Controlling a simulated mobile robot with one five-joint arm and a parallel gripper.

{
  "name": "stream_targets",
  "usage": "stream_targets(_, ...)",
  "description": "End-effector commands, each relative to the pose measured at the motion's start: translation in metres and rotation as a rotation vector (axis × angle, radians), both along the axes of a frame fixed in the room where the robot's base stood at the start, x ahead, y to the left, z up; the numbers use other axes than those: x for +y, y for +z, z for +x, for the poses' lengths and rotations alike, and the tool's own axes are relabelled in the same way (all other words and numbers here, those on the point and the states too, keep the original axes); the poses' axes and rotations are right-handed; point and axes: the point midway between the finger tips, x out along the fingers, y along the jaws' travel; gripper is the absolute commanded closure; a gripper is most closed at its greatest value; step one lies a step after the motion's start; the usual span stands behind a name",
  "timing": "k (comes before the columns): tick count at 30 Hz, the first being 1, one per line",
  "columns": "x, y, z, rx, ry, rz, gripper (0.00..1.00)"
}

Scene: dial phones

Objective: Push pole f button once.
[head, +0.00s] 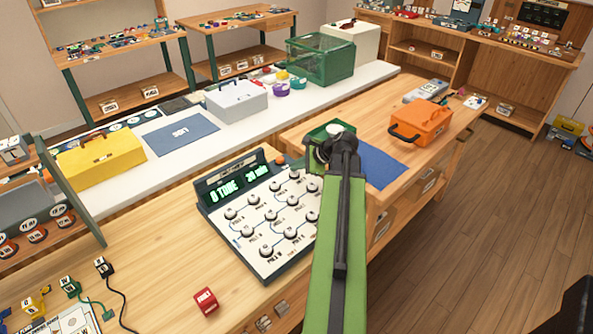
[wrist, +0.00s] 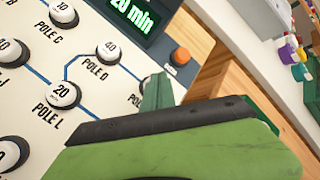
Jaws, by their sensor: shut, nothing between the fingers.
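The sloped white panel with round pole knobs (head: 258,237) stands on the wooden bench in the head view. In the wrist view I read pole C (wrist: 63,12), pole D (wrist: 108,50) and pole L (wrist: 63,94). A further label beginning "PO" is cut off by my gripper; I cannot read a pole F label in either view. My gripper (wrist: 158,92) is shut and empty, over the panel's right part, below the orange button (wrist: 180,56). In the head view its green jaw (head: 315,160) is by the panel's upper right corner. Contact cannot be told.
The panel's display (head: 238,184) reads "8 TONE" and "20 min". A blue mat (head: 383,168) and an orange toolbox (head: 421,124) lie to the right. A red block (head: 205,301) sits in front of the panel.

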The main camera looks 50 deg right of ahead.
Motion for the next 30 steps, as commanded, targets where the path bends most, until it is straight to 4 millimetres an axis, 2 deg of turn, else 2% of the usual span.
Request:
stream_targets(18, 0.0, -0.005, 0.0, 0.0, 0.0, 0.0, 1.0)
stream_targets(30, 0.0, 0.01, 0.0, 0.001, 0.001, 0.0, 1.0)
